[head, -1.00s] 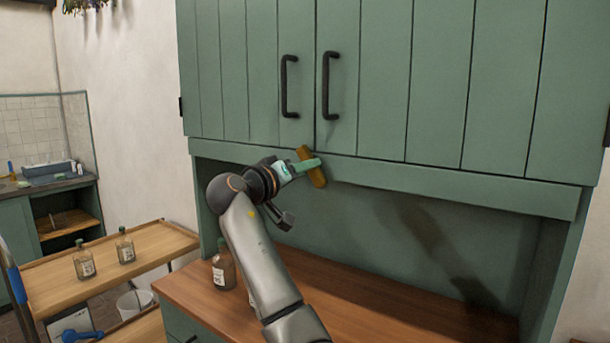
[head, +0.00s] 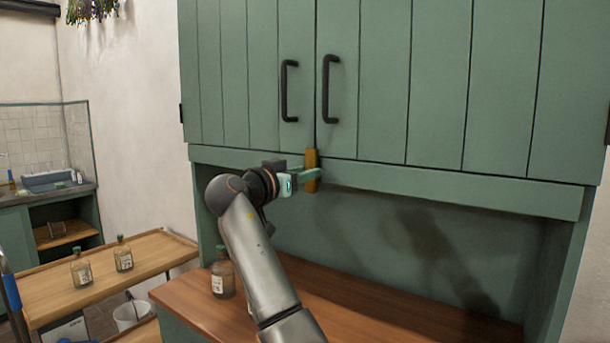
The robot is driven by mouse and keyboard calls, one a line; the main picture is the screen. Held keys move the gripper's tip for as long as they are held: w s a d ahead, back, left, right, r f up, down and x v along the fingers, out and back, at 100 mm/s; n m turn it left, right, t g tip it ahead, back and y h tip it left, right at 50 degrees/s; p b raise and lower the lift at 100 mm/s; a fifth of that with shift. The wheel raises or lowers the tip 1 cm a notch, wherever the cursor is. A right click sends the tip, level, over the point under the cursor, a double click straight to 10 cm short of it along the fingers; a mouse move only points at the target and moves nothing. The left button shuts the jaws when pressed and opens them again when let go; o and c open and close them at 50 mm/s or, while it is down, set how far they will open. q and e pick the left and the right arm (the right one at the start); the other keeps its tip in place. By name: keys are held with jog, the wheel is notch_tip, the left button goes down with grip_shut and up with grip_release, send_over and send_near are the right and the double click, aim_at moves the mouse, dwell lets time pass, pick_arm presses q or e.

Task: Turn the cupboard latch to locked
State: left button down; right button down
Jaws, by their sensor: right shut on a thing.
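The cupboard latch (head: 312,157) is a small brass-coloured bar at the foot of the seam between the two green cupboard doors (head: 410,80). The fingers hide part of the latch. Both doors look closed, with black handles (head: 331,90) side by side. My left gripper is out of view.
At the left, a wooden trolley (head: 60,295) carries two bottles (head: 82,268). The counter's right part is clear.

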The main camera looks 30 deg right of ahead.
dwell(0.4)
jog(key=c, duration=0.6)
grip_release()
jog(key=shift+o, duration=0.2)
jog(key=shift+a, duration=0.1)
jog(key=b+v, duration=0.1)
jog(key=v, duration=1.1)
jog(key=shift+a+b, duration=0.2)
jog(key=shift+b, duration=0.2)
jog(key=shift+s, duration=0.15)
